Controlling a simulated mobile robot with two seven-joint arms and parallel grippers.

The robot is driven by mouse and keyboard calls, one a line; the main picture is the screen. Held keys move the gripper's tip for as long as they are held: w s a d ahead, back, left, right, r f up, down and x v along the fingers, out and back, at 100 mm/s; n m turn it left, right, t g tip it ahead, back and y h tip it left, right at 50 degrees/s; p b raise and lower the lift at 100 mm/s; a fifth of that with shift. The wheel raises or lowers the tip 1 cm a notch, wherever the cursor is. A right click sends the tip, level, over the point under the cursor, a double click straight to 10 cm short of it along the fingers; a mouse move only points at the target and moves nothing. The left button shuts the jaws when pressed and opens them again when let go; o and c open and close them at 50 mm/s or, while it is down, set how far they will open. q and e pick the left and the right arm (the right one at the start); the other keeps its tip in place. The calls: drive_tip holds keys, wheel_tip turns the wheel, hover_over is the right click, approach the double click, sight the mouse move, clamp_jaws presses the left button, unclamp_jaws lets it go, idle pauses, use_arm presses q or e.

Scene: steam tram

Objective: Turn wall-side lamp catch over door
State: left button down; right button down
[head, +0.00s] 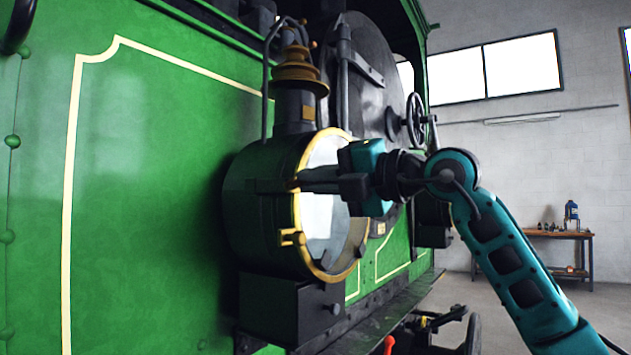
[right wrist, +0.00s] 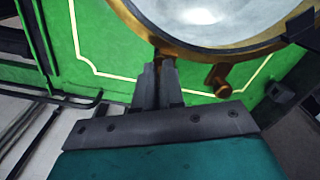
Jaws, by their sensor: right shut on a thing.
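The lamp (head: 262,210) is a dark round housing with a brass-rimmed glass door (head: 322,262), mounted on the green tram front. My right gripper (head: 299,181) reaches in from the right across the glass to the wall-side rim. In the right wrist view its fingers (right wrist: 158,82) are closed together on a small brass-coloured catch (right wrist: 164,54) at the rim. The fingers hide most of the catch, so its angle is hard to tell. A second brass fitting (head: 291,238) sits lower on the same rim, and it also shows in the right wrist view (right wrist: 218,80). My left gripper is not in view.
A brass-topped chimney (head: 300,75) rises from the lamp beside a dark handrail. Behind are the round smokebox door (head: 365,90) and a handwheel (head: 416,120). A dark ledge runs below the lamp. A workbench (head: 560,245) stands far right, with open floor before it.

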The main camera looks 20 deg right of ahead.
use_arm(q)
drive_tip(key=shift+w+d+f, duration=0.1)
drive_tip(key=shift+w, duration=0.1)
use_arm(e)
drive_tip(key=shift+w+d+f+m, duration=0.1)
drive_tip(key=shift+f+m, duration=0.1)
drive_tip(key=shift+m, duration=0.95)
drive_tip(key=shift+f+m, duration=0.15)
drive_tip(key=shift+m, duration=1)
drive_tip(key=c, duration=1.2)
unclamp_jaws()
drive_tip(key=shift+c, duration=0.2)
use_arm(q)
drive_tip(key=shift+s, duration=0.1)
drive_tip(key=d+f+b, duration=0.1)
drive_tip(key=b, duration=0.1)
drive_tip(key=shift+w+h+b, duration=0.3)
use_arm(e)
drive_tip(key=v, duration=1.3)
drive_tip(key=shift+w+f, duration=0.1)
